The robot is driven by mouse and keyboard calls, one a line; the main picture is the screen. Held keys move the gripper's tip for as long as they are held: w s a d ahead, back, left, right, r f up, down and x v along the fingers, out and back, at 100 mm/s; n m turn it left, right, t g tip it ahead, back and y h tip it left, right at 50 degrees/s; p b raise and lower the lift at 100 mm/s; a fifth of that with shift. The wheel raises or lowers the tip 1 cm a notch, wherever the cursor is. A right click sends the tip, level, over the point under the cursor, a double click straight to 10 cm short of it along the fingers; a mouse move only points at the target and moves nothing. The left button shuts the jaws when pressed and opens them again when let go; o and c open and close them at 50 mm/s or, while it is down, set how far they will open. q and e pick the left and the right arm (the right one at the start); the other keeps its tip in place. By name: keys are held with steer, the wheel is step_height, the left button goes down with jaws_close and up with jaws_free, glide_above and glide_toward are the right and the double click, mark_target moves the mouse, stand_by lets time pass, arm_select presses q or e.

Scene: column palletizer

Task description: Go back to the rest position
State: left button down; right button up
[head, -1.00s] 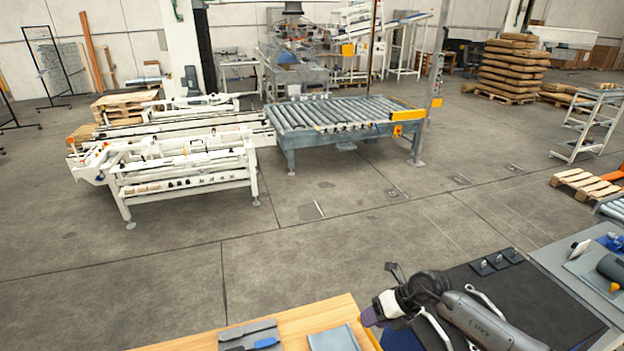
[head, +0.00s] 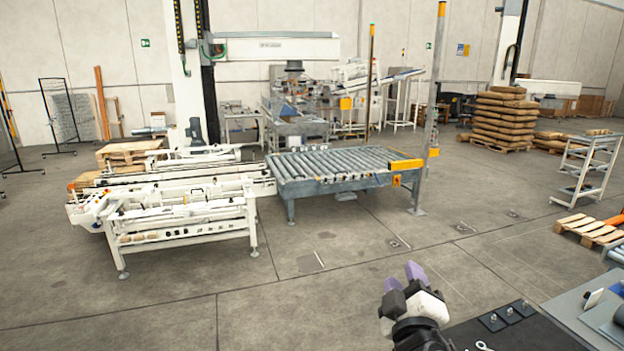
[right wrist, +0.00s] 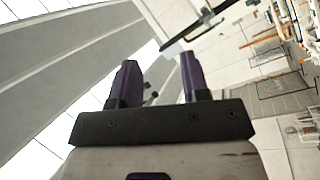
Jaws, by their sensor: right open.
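My right gripper (head: 404,274) shows at the bottom of the head view, right of centre, with purple fingertips pointing up and away over the near edge of the dark work surface. In the right wrist view its two purple fingers (right wrist: 160,85) stand apart with nothing between them. The gripper is open and empty. Behind the fingers that view shows pale wall, roof and part of the hall, tilted. My left gripper is not in any view.
A dark mat (head: 520,330) with small metal parts lies at the bottom right. A roller conveyor (head: 335,165) and a white machine frame (head: 175,215) stand further off. The floor between is clear.

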steer(key=s+d+f+m+g+y+b, duration=0.1)
steer(key=s+d+f+m+g+b, duration=0.3)
steer(key=s+f, duration=1.05)
steer(key=s+f+m+g+b, duration=0.15)
steer(key=s+f+g, duration=0.45)
steer(key=s+f, duration=0.9)
steer(key=s+d+f+m+g+y+b, duration=0.2)
steer(key=s+f+g, duration=0.6)
steer(key=f, duration=1.2)
steer(key=s+r+t+p, duration=0.2)
steer(key=s+r+p, duration=0.1)
steer(key=r+p, duration=1.4)
steer(key=shift+a+r+h, duration=0.3)
steer(key=shift+r+h, duration=0.1)
